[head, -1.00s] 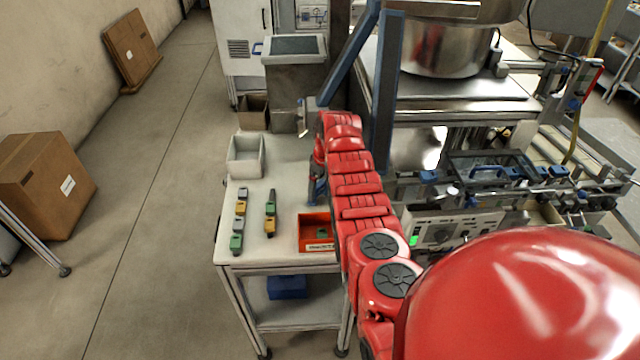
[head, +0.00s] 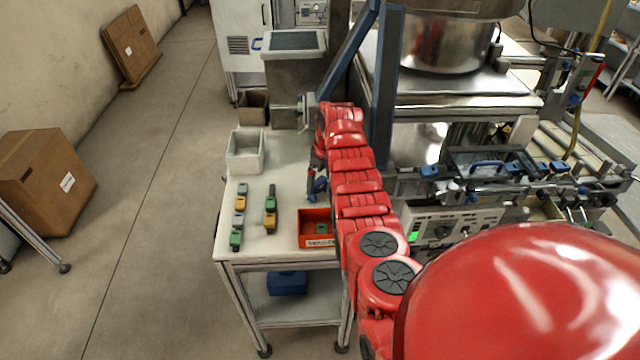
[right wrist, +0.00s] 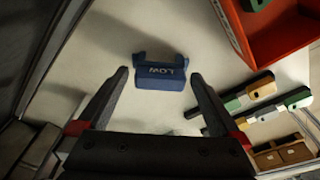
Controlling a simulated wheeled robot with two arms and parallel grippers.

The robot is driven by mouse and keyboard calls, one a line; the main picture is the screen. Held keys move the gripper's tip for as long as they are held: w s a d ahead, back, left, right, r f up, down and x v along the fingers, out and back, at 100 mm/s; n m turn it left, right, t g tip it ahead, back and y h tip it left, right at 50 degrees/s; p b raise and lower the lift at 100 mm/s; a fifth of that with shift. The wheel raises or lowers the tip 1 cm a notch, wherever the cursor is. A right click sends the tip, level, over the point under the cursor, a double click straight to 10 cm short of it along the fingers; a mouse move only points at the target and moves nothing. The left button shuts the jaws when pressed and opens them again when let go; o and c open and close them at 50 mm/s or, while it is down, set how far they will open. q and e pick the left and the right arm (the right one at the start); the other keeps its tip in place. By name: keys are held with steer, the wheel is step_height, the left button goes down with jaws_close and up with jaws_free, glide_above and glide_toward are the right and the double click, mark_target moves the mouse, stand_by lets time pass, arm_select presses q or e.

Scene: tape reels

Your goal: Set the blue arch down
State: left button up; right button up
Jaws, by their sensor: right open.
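The blue arch (right wrist: 160,75) shows in the right wrist view, with white lettering on its face. It appears to rest on the pale tabletop (right wrist: 90,80). My right gripper (right wrist: 159,76) is open, with one dark fingertip on each side of the arch and a visible gap at both sides. In the head view my right gripper (head: 312,186) is small, low over the table beside the orange-red bin, and a bit of blue (head: 321,184) shows next to it. My left gripper is not in view.
The orange-red bin (head: 304,240) stands at the table's front right with a green piece inside. Two rows of grey, yellow and green pieces (head: 240,203) (head: 270,205) lie left of it. A white bin (head: 232,160) stands at the back left. A blue frame post (head: 386,90) rises beside my arm.

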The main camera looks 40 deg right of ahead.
mark_target(320, 182)
steer(key=r, duration=0.1)
steer(key=r+b, duration=0.1)
steer(key=r, duration=0.1)
steer(key=r+b, duration=0.1)
steer(key=shift+s+r, duration=0.3)
steer(key=shift+r, duration=0.05)
steer(key=shift+s+r, duration=0.2)
steer(key=shift+r, duration=0.5)
